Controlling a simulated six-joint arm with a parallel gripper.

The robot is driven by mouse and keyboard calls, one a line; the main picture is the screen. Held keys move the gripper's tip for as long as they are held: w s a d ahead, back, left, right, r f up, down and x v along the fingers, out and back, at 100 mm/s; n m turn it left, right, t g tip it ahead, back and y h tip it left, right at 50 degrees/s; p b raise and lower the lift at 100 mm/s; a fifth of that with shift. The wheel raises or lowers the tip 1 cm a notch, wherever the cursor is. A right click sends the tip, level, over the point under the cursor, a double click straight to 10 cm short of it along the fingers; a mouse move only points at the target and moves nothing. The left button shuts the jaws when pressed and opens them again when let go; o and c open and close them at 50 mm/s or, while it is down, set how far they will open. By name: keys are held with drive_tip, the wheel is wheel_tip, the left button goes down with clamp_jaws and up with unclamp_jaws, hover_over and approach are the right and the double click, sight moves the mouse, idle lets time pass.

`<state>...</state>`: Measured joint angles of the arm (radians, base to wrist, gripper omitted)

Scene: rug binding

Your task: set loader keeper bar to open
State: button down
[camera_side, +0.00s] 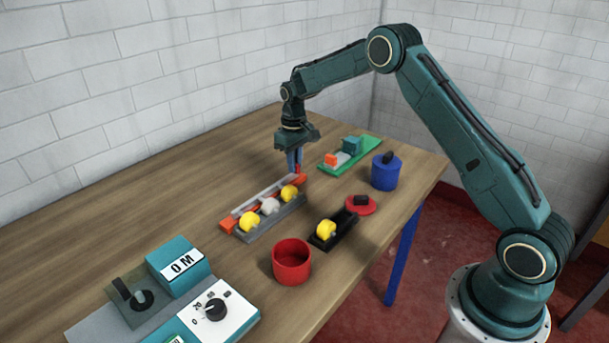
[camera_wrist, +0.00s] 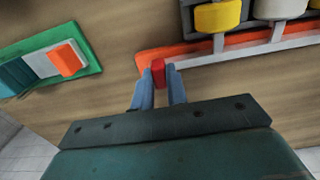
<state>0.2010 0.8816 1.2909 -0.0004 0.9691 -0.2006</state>
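The loader (camera_side: 270,218) is a grey rack on the table holding yellow and white rolls. A pale keeper bar (camera_side: 262,197) with orange under it runs along its far side. In the wrist view the pale bar (camera_wrist: 240,48) runs towards a small red knob (camera_wrist: 158,72) at the end of the orange strip (camera_wrist: 190,50). My gripper (camera_side: 296,168) is low at the bar's far end. Its two blue fingers (camera_wrist: 160,84) stand on either side of the red knob and appear to touch it. The fingers partly hide the knob's lower part.
A green tray (camera_side: 363,148) with orange, white and teal blocks lies beyond. A blue pot (camera_side: 385,174), a red lid (camera_side: 361,205), a black holder (camera_side: 322,240) with a yellow roll and a red cup (camera_side: 291,262) stand to the right. A control box (camera_side: 215,315) is in front.

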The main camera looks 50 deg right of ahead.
sight(288, 176)
drive_tip(key=shift+a, duration=1.6)
drive_tip(key=c, duration=1.4)
unclamp_jaws()
drive_tip(key=shift+r, duration=0.1)
drive_tip(key=shift+d+r, duration=0.1)
drive_tip(key=shift+r, duration=0.3)
wheel_tip(288, 176, up, 13)
